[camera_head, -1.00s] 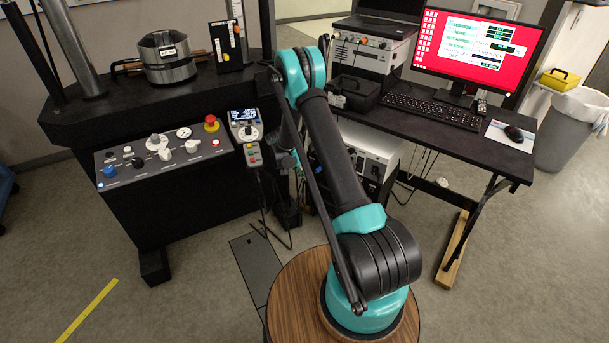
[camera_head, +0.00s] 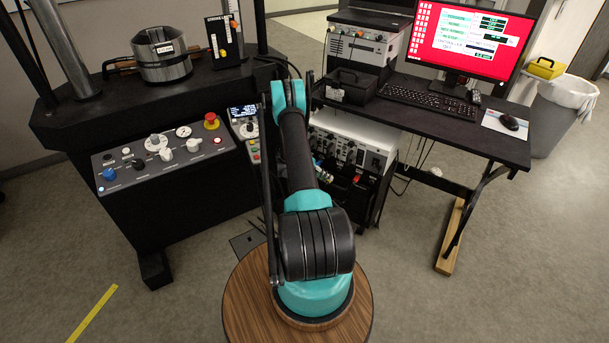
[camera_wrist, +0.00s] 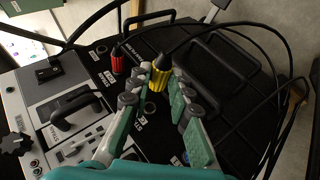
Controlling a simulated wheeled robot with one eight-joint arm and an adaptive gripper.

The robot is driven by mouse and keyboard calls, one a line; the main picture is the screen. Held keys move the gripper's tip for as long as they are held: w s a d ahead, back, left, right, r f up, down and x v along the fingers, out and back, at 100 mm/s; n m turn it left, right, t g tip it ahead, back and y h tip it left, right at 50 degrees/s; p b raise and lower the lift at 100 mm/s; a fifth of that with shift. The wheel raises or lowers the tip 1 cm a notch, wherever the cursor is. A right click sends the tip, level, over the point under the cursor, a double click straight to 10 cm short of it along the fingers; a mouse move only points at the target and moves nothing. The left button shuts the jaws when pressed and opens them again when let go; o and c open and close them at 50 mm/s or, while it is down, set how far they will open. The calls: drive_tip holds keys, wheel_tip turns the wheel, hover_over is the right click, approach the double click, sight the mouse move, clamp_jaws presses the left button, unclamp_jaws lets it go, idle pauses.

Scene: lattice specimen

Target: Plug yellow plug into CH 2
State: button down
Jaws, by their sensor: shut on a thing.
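The yellow plug (camera_wrist: 161,76), with a dark tapered top and a black cable, is between the fingers of my gripper (camera_wrist: 162,82) in the wrist view. The fingers are closed on it above a black panel (camera_wrist: 90,77) with sockets and white labels. I cannot tell whether the plug's tip touches the panel or stays clear of it. The labels are too small to read, so I cannot pick out CH 2. A red plug (camera_wrist: 117,62) stands on the panel to the left of the yellow one. In the head view, my arm largely hides the gripper.
Black handles (camera_wrist: 215,65) and loose black cables lie right of the plug. A grey unit with a handle (camera_wrist: 75,112) adjoins the panel at left. In the head view, a white instrument (camera_head: 355,148) stands under the desk (camera_head: 440,118), beside the press's control panel (camera_head: 165,160).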

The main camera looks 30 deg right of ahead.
drive_tip(key=shift+w+d, duration=0.4)
drive_tip(key=shift+d, duration=0.35)
drive_tip(key=shift+w+d, duration=0.45)
drive_tip(key=shift+d, duration=0.3)
drive_tip(key=shift+w+d, duration=0.4)
drive_tip(key=shift+d, duration=0.35)
drive_tip(key=c, duration=2.1)
unclamp_jaws()
clamp_jaws()
drive_tip(key=shift+d, duration=0.1)
drive_tip(key=shift+s+a, duration=0.4)
drive_tip(key=shift+a, duration=0.35)
drive_tip(key=shift+s+a, duration=0.4)
drive_tip(key=shift+a, duration=0.3)
drive_tip(key=shift+s+a, duration=0.4)
drive_tip(key=shift+a, duration=0.35)
